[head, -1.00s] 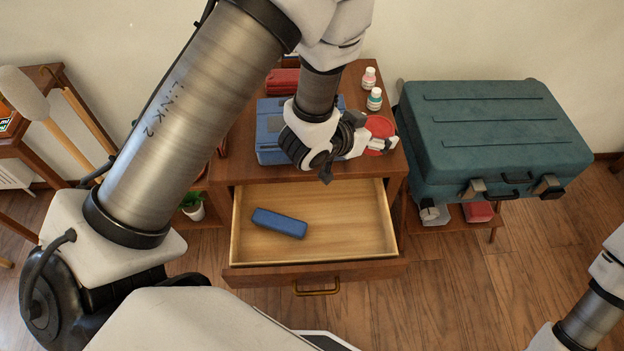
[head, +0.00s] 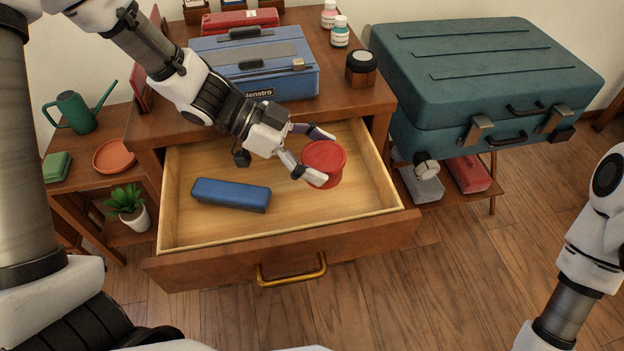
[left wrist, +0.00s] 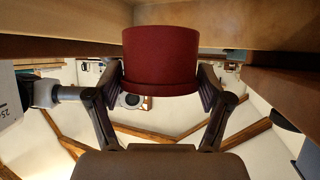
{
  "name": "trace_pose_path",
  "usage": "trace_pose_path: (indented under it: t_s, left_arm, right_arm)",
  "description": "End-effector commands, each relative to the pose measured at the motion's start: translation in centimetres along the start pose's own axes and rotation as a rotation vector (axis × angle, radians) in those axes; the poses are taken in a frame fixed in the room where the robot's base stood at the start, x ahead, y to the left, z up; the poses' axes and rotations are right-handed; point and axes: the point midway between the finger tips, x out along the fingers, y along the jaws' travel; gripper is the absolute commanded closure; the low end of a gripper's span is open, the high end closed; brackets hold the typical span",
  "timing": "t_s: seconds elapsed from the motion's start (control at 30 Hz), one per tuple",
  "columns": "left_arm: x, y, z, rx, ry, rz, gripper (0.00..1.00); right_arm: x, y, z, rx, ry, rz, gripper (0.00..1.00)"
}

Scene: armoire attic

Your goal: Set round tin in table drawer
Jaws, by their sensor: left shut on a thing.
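The red round tin (head: 325,160) is held between the fingers of my left gripper (head: 318,158), over the right part of the open drawer. The tin also shows in the left wrist view (left wrist: 160,60), between both fingertips (left wrist: 160,90). The table drawer (head: 290,248) is pulled out, with a pale wood inside and a brass handle. Whether the tin touches the drawer floor I cannot tell. My right arm shows at the right edge of the head view; its gripper is out of frame.
A blue case (head: 231,194) lies in the drawer's left part. On the tabletop are a blue typewriter case (head: 265,72), a small dark round jar (head: 361,65) and two bottles. A teal suitcase (head: 480,75) stands to the right. The drawer's front middle is clear.

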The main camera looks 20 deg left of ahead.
Motion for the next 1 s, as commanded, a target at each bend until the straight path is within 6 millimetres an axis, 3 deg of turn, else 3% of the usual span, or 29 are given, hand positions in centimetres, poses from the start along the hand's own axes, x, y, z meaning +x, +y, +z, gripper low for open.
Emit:
trace_pose_path:
  t_s: [0.2,0.93,0.97,1.0]
  left_arm:
    - [1.8,0.0,3.2,-0.001,0.000,0.000,0.57]
    - [2.2,0.0,4.1,0.000,0.000,0.000,0.57]
    - [2.2,0.0,4.1,0.000,0.000,0.000,0.10]
    - [2.2,0.0,4.1,0.000,0.000,0.000,0.00]
  right_arm:
    - [2.1,0.0,0.0,0.000,0.000,0.000,0.60]
    - [1.9,0.0,0.0,0.000,0.000,0.000,0.60]
    - [1.9,0.0,0.0,0.000,0.000,0.000,0.60]
    - [1.9,0.0,0.0,0.000,0.000,0.000,0.60]
